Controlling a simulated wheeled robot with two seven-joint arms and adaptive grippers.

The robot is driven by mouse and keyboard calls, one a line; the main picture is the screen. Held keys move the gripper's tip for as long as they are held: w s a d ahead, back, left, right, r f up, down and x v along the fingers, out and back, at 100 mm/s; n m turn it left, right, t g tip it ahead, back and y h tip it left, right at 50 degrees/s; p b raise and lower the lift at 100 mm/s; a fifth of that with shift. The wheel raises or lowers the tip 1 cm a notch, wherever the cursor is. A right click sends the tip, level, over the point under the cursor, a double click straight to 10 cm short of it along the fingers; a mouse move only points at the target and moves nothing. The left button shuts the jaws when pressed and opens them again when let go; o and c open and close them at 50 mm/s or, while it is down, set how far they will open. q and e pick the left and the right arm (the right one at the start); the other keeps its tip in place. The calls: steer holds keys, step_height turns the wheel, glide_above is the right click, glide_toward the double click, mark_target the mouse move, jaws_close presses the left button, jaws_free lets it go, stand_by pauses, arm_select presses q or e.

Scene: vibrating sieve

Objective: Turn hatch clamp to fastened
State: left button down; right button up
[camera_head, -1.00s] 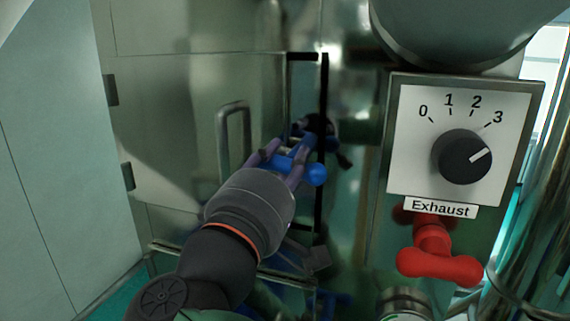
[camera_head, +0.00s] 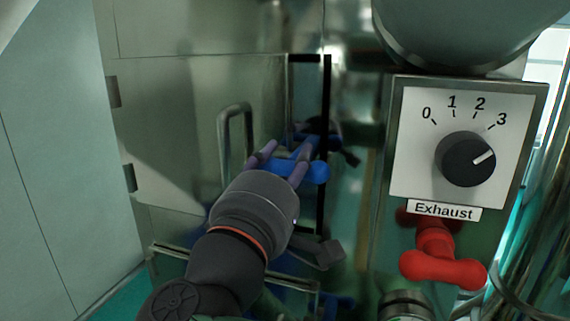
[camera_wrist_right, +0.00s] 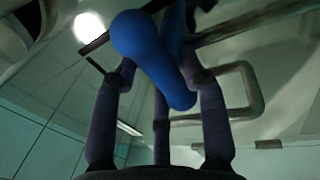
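The blue hatch clamp handle (camera_head: 316,172) is at the right edge of the metal hatch door (camera_head: 190,110), lying nearly level with its rounded end to the right. My right gripper (camera_head: 283,155) is at the clamp, its purple fingers spread on either side of the handle. In the right wrist view the blue handle (camera_wrist_right: 148,50) crosses between the spread fingers of the gripper (camera_wrist_right: 160,95), near the right finger. Whether a finger touches it is unclear. The clamp's pivot is partly hidden behind the fingers. My left gripper is not in view.
A loop door handle (camera_head: 233,140) is just left of the gripper. An exhaust dial box (camera_head: 410,160), with its knob near 3, and a red valve handle (camera_head: 442,268) are to the right. Another blue part (camera_head: 335,303) shows below, partly hidden.

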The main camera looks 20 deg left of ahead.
steer(key=shift+w, duration=0.1)
steer(key=s+f, duration=0.2)
steer(key=s, duration=0.9)
steer(key=shift+s+a+f, duration=0.2)
steer(key=shift+s+f, duration=0.05)
steer(key=shift+s, duration=0.15)
